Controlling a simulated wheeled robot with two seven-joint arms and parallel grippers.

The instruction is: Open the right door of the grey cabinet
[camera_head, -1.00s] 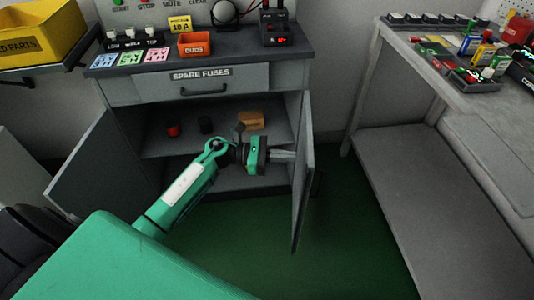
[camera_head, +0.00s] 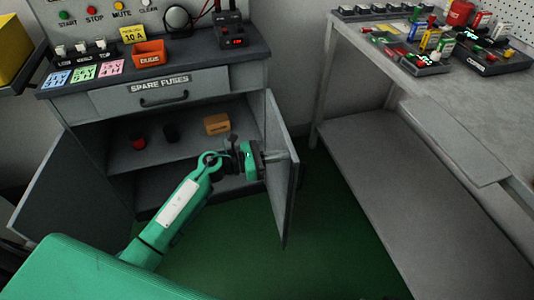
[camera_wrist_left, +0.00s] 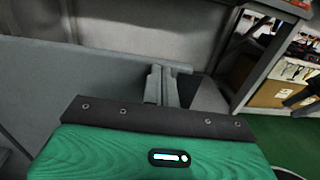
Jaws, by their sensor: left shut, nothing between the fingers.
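The grey cabinet (camera_head: 190,77) stands at the upper left in the head view, with a drawer labelled SPARE FUSES above its open compartment. Its right door (camera_head: 281,180) stands swung out toward me, well open. Its left door (camera_head: 62,190) is also swung open. My left gripper (camera_head: 290,157) is shut and empty. Its fingertips are at the inner face of the right door, touching or very close. In the left wrist view the shut fingers (camera_wrist_left: 161,85) point at a grey panel (camera_wrist_left: 95,72), likely this door. My right gripper is not in view.
Inside the cabinet are a red item (camera_head: 138,141), a dark item (camera_head: 171,133) and an orange-brown box (camera_head: 217,124). A workbench (camera_head: 440,110) with a low shelf (camera_head: 400,170) stands to the right. Green floor (camera_head: 330,240) is clear between door and bench.

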